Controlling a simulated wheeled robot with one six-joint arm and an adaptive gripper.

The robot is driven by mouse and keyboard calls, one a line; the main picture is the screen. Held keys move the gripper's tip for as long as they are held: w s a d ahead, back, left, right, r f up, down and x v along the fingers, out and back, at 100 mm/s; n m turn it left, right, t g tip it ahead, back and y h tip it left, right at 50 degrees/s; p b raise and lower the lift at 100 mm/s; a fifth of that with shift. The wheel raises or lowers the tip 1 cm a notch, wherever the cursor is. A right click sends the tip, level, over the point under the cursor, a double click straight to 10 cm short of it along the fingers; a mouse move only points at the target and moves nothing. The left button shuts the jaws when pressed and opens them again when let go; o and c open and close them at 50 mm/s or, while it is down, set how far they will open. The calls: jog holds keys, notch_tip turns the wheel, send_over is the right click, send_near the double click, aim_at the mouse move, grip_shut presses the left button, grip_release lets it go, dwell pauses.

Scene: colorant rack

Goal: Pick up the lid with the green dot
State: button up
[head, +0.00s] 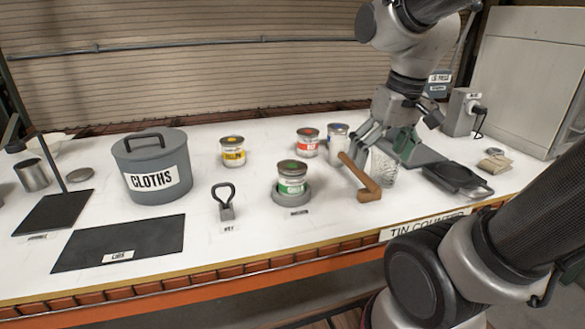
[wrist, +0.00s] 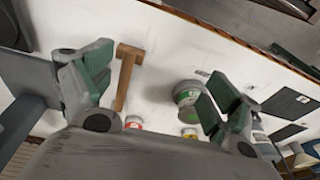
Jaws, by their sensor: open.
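The lid with the green dot (head: 292,166) sits on top of a green-labelled tin (head: 291,185). That tin stands upright on a round grey base (head: 280,200) in the middle of the bench. My gripper (head: 381,140) is open and empty, to the right of the tin and above the bench, apart from it. In the wrist view my gripper (wrist: 155,90) shows its two green-padded fingers spread wide. The green-labelled tin (wrist: 186,93) appears there beside the right finger, which partly covers it.
A wooden mallet (head: 364,185) lies between the tin and my gripper. Yellow (head: 233,158), red (head: 308,145) and blue (head: 338,132) tins stand behind. A cloths bin (head: 151,180), a key tool (head: 225,205) and the dark lids mat (head: 125,240) are left.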

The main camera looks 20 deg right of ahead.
jog(key=w+a+f+n+g+y, duration=0.2)
jog(key=w+a+n, duration=0.45)
jog(key=w, duration=0.45)
jog(key=n+y, duration=0.2)
jog(key=n, duration=0.5)
send_near(291, 166)
jog(key=shift+w+a+f, duration=0.2)
jog(key=shift+w+a, duration=0.05)
jog(key=shift+w, duration=0.05)
jog(key=shift+s+a+n, duration=0.1)
jog(key=shift+a+n, duration=0.05)
jog(key=shift+n, duration=0.9)
jog(key=shift+s+a+f, duration=0.1)
jog(key=shift+a+f, duration=0.05)
jog(key=shift+f, duration=0.2)
jog(key=x, duration=0.7)
jog(key=shift+d+f, duration=0.25)
jog(key=shift+d, duration=0.05)
jog(key=c, duration=0.8)
